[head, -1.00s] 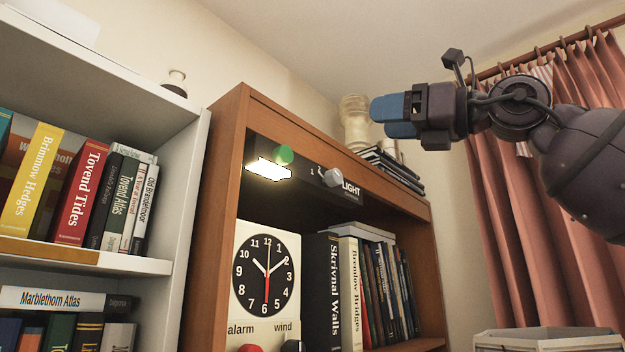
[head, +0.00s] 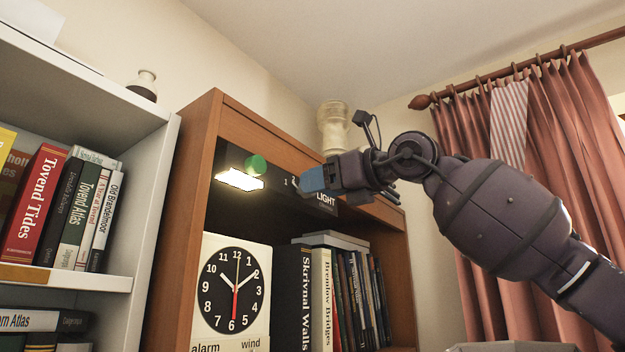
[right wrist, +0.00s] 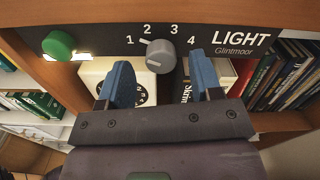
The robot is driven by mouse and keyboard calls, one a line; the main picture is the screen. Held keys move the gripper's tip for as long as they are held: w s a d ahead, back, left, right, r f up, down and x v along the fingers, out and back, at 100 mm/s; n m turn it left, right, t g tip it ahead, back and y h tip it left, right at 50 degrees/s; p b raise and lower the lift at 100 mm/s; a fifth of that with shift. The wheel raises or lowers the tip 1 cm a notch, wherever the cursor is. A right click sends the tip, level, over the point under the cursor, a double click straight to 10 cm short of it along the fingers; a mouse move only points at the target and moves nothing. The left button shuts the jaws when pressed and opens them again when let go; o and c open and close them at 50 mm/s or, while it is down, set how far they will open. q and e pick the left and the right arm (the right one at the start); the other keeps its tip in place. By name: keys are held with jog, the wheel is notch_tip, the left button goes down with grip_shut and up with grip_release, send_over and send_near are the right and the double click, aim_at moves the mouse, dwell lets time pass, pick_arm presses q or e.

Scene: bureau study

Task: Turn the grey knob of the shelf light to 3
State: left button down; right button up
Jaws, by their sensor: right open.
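The grey knob (right wrist: 160,56) of the shelf light shows in the right wrist view, below the printed numbers 1 to 4. A white mark at its upper left points toward the 1 and 2 side; I cannot tell exactly which. The knob sits on the dark light panel (right wrist: 95,40). My right gripper (right wrist: 162,68) is open, its blue fingers left and right of the knob in that view, with no visible contact. In the head view the right gripper (head: 312,180) is at the panel and hides the knob. My left gripper is not in view.
A green knob (head: 256,165) and the lit lamp (head: 240,180) are left on the panel. A clock (head: 234,290) and books (head: 320,300) stand on the shelf below. A pale vase (head: 334,125) stands on the brown bookcase (head: 190,200). Pink curtains (head: 460,230) hang at right.

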jog(key=shift+x, duration=1.2)
jog(key=c, duration=0.9)
